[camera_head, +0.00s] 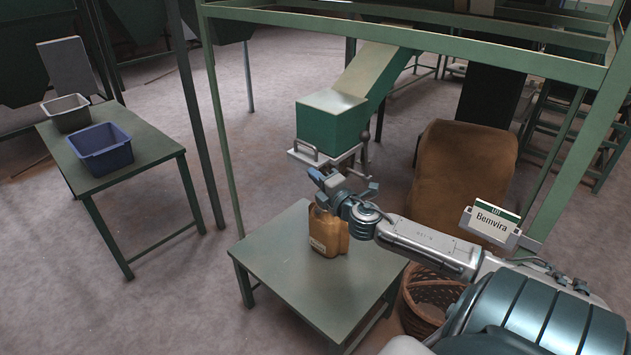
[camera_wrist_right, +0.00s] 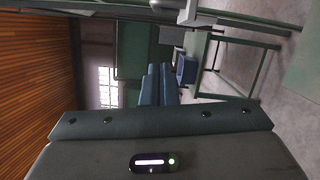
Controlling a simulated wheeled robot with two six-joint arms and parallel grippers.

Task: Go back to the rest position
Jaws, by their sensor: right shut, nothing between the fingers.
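My right arm comes in from the lower right in the head view. Its gripper (camera_head: 318,177) is shut and empty, in front of the green hopper outlet (camera_head: 332,122) and its metal slide plate with handle (camera_head: 318,158). In the right wrist view the two blue fingers (camera_wrist_right: 159,85) lie together with nothing between them. An orange-brown container (camera_head: 328,232) with a pale label stands upright on the green table (camera_head: 290,262), below the gripper and partly hidden by it. My left gripper is out of view.
A second table (camera_head: 140,160) at the left holds a blue bin (camera_head: 101,148) and a grey bin (camera_head: 67,113). A brown sack (camera_head: 466,175) and a wicker basket (camera_head: 430,298) stand at the right. A green frame post (camera_head: 590,120) carries a "Bemvira" sign (camera_head: 491,221). Open floor lies between the tables.

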